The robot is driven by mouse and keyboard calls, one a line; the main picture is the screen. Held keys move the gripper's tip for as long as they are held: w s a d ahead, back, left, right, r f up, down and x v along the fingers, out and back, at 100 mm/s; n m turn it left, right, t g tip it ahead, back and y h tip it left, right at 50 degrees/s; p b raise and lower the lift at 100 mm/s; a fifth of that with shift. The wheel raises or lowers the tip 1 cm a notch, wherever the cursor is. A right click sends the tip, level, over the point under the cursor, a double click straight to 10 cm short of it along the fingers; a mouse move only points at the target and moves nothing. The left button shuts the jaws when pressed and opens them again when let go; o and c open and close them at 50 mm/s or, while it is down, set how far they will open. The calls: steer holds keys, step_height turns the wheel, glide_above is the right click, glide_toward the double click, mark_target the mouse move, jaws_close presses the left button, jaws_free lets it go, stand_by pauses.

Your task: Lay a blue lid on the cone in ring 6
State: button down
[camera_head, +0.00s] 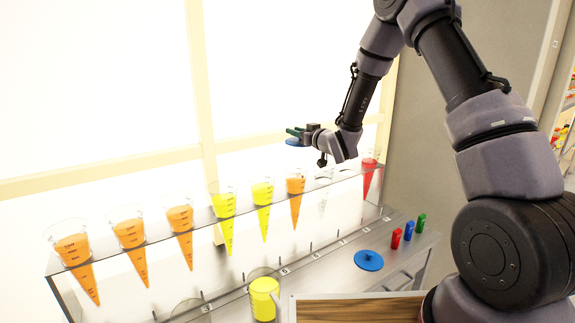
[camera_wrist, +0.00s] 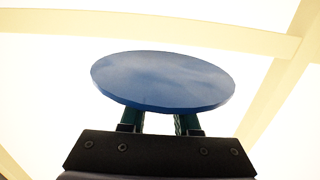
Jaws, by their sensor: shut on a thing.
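My gripper (camera_head: 300,132) is shut on a blue lid (camera_head: 295,142), held above the shelf. In the wrist view the lid (camera_wrist: 163,80) is a flat disc in front of the fingers (camera_wrist: 160,124), slightly tilted in the picture. In the head view it appears above an orange-filled cone (camera_head: 295,186); I cannot tell whether it is directly over it. The rack (camera_head: 336,186) holds a row of cones: three orange at left, two yellow, that orange one, a clear one (camera_head: 323,190) and a red one (camera_head: 369,178). The ring numbers are too small to read surely.
Another blue lid (camera_head: 368,261) lies on the lower surface. Red (camera_head: 396,238), blue (camera_head: 408,231) and green (camera_head: 421,223) small pieces stand to its right. A jug of yellow juice (camera_head: 264,299) and a wooden board (camera_head: 350,309) are in front. A wall stands behind at right.

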steer(key=shift+w+a+y, duration=0.25)
steer(key=shift+a+y, duration=0.05)
steer(key=shift+a, duration=0.65)
glide_above(291, 165)
steer(key=f, duration=0.4)
steer(key=shift+w+a+f, duration=0.15)
steer(key=shift+w+f, duration=0.05)
steer(key=shift+w, duration=0.05)
steer(key=shift+f, duration=2.35)
steer(key=shift+f, duration=0.1)
steer(key=c, duration=0.6)
jaws_free()
steer(key=shift+c, duration=0.2)
